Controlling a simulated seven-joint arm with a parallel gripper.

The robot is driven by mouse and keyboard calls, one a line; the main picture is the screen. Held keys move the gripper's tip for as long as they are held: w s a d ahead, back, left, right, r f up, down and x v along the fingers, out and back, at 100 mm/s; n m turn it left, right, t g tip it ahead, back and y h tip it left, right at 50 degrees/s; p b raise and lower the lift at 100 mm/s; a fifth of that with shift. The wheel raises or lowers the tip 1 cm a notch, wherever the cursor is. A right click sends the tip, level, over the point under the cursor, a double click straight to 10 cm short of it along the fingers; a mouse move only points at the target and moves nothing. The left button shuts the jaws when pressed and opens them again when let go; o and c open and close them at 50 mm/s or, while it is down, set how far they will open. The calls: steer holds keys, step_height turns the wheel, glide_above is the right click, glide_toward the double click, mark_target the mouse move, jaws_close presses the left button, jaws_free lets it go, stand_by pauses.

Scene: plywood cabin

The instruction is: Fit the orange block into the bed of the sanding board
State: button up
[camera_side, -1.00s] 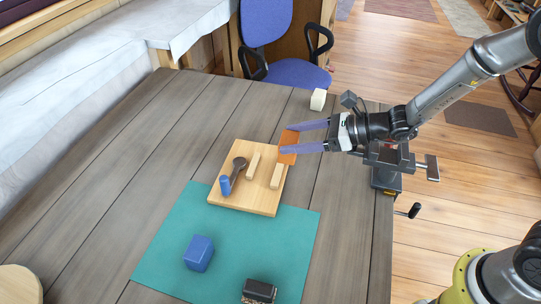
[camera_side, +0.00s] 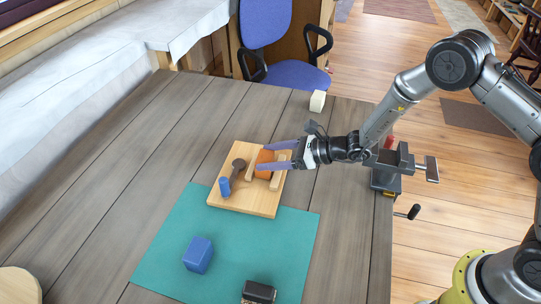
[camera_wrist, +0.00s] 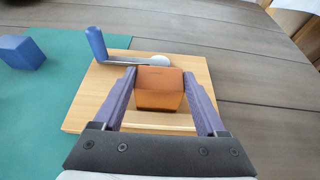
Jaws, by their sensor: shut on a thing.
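The sanding board (camera_side: 245,204) is a light wooden board with two raised wooden rails and a blue-handled lever (camera_side: 225,186). The orange block (camera_side: 264,158) is between the two rails in the side view, over the bed. My gripper (camera_side: 266,157) has its purple fingers on either side of the block and is shut on it. In the wrist view the orange block (camera_wrist: 159,88) sits between the fingertips, above the board (camera_wrist: 85,102). The lever's blue handle (camera_wrist: 96,43) points away to the left there. I cannot tell whether the block touches the bed.
A teal mat (camera_side: 165,240) lies in front of the board with a blue cube (camera_side: 198,254) and a dark-topped block (camera_side: 259,292). A white block (camera_side: 317,100) stands at the back. A metal vise (camera_side: 393,165) is at the right table edge. The left tabletop is clear.

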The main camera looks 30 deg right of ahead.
steer(key=o, duration=1.3)
steer(key=shift+f, duration=0.1)
steer(key=shift+s+d+r, duration=0.15)
steer(key=shift+d+r, duration=0.1)
steer(key=v, duration=1.1)
steer(key=s+a+r+n+g, duration=0.2)
steer(key=s+r+n+g, duration=0.5)
steer(key=s+r+n, duration=0.8)
steer(key=s+d+n+t+h, duration=0.1)
steer(key=s+d+n+h, duration=0.2)
steer(key=s+d, duration=0.1)
steer(key=s+d+r+n+t+h, duration=0.1)
steer(key=s+d+n+h, duration=0.2)
steer(key=s+d+n, duration=0.1)
steer(key=s+d+r+n+t+h, duration=0.1)
steer(key=s+d+n+h, duration=0.3)
steer(key=d, duration=0.4)
steer(key=shift+s, duration=0.7)
